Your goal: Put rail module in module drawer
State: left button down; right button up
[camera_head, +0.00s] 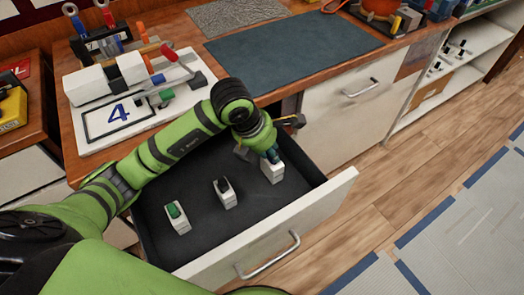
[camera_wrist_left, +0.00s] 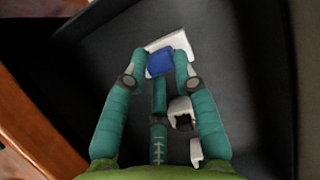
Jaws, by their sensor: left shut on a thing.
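The module drawer (camera_head: 318,208) is pulled open, with a white front and black inside. My left gripper (camera_head: 271,156) reaches into its right part and is shut on a white rail module (camera_head: 273,172) with a blue top. In the left wrist view the fingers (camera_wrist_left: 161,58) grip the module's blue part (camera_wrist_left: 160,63) from both sides. The module looks upright, low inside the drawer; I cannot tell whether it touches the drawer floor. My right gripper is not in view.
A white module with a green top (camera_head: 177,218) and one with a black top (camera_head: 225,193) stand in the drawer. Drawer floor between modules is clear.

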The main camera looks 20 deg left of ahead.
pick_arm(q)
jog(key=shift+w+a+f, duration=0.8)
jog(key=shift+w+f, duration=0.05)
jog(key=shift+w, duration=0.25)
jog(key=shift+f+p, duration=0.3)
jog(key=shift+f, duration=1.7)
jog(key=c, duration=1)
grip_release()
jog(key=shift+r, duration=0.1)
jog(key=v, duration=1.2)
